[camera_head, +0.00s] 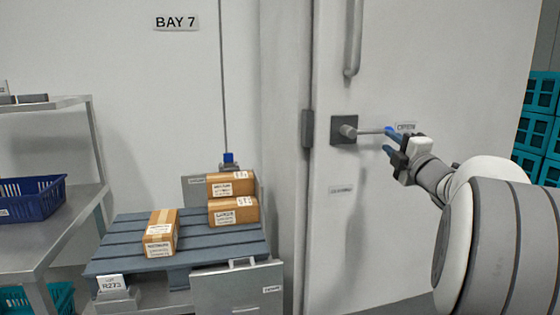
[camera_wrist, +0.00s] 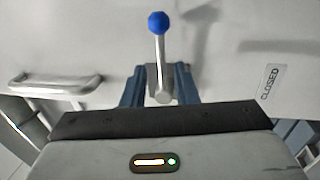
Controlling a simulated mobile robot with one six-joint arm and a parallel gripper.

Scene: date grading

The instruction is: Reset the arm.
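The door (camera_head: 350,225) has a dark latch plate (camera_head: 344,130) with a grey lever (camera_head: 368,131), which points right and ends in a blue knob (camera_head: 390,131). My gripper (camera_head: 389,144) is close to the knob end in the head view. In the wrist view, my gripper (camera_wrist: 160,92) has its two blue fingers apart, with the lever (camera_wrist: 160,50) between them in the picture and its blue knob (camera_wrist: 158,22) beyond them. Nothing is seen clamped. Whether a finger touches the lever cannot be told.
A CLOSED label (camera_wrist: 270,82) is on the door. A pallet (camera_head: 110,262) with several cartons stands left of the door. A metal shelf (camera_head: 85,210) holds a blue crate (camera_head: 60,192) at far left. Teal crates (camera_head: 540,125) are stacked at far right. A vertical door handle (camera_head: 353,40) is above the latch.

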